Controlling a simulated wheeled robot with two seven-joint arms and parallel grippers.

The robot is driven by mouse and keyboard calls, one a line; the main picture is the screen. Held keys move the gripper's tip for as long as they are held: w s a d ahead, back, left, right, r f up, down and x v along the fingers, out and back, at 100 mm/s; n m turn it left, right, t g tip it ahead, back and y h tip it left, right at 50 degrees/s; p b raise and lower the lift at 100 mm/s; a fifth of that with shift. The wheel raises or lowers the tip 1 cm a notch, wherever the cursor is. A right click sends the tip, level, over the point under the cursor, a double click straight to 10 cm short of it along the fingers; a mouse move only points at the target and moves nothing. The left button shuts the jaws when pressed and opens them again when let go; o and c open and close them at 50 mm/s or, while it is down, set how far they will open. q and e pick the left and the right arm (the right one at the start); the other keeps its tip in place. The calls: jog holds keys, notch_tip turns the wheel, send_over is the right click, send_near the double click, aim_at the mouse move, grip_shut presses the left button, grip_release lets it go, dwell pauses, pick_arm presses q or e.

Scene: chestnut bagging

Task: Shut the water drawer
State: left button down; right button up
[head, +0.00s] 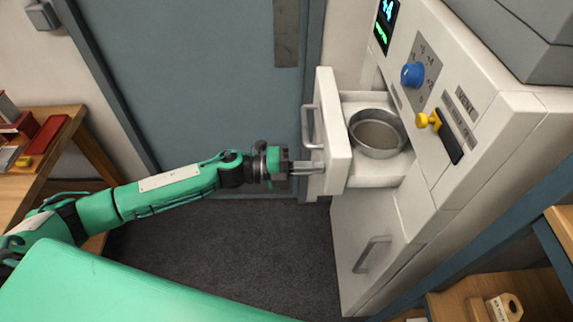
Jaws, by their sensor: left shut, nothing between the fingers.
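The water drawer (332,128) is pulled out of the white machine (512,105), with its front panel and bar handle (307,128) facing left. A round metal pan (378,133) sits inside the drawer. My left gripper (318,167) is shut, with its fingertips at the lower part of the drawer front, below the handle. I cannot tell for certain whether the fingertips press on the panel. Nothing shows between the fingers. My right gripper is not in view.
The machine has a blue knob (412,74), a yellow-ended lever (424,120) and a lower handle (373,254). A wooden table (62,150) with boxes stands at the left, and wooden shelving (548,290) at the lower right. The dark floor (250,245) below the arm is clear.

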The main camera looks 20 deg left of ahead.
pick_arm(q)
jog(key=p+x, duration=0.1)
jog(key=x, duration=1.6)
jog(key=shift+f, duration=0.1)
jog(key=shift+w+d, duration=0.15)
jog(key=shift+d, duration=0.3)
